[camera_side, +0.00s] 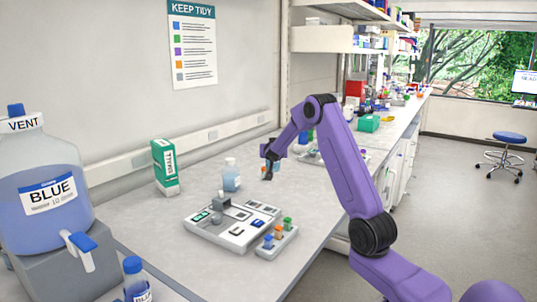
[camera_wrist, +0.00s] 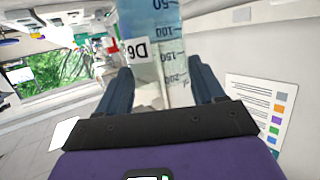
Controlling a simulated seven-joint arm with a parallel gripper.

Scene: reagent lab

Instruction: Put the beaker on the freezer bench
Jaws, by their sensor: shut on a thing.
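The beaker (camera_wrist: 163,40) is a clear vessel with blue graduation marks, bluish contents and a white label reading D6. In the wrist view it sits between the two dark fingers of my gripper (camera_wrist: 162,88), which is shut on it. In the side view my gripper (camera_side: 270,162) is over the far part of the grey bench; the beaker there is small and mostly hidden by the fingers. I cannot tell from this view whether it touches the bench. I cannot tell which surface is the freezer bench.
On the near bench (camera_side: 165,222) stand a large BLUE vent bottle (camera_side: 42,190), a green-white box (camera_side: 165,166), a small bottle (camera_side: 231,176), a grey device (camera_side: 232,222) and a rack of coloured caps (camera_side: 277,240). A tray (camera_side: 310,156) lies beyond my gripper. Shelves hang above.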

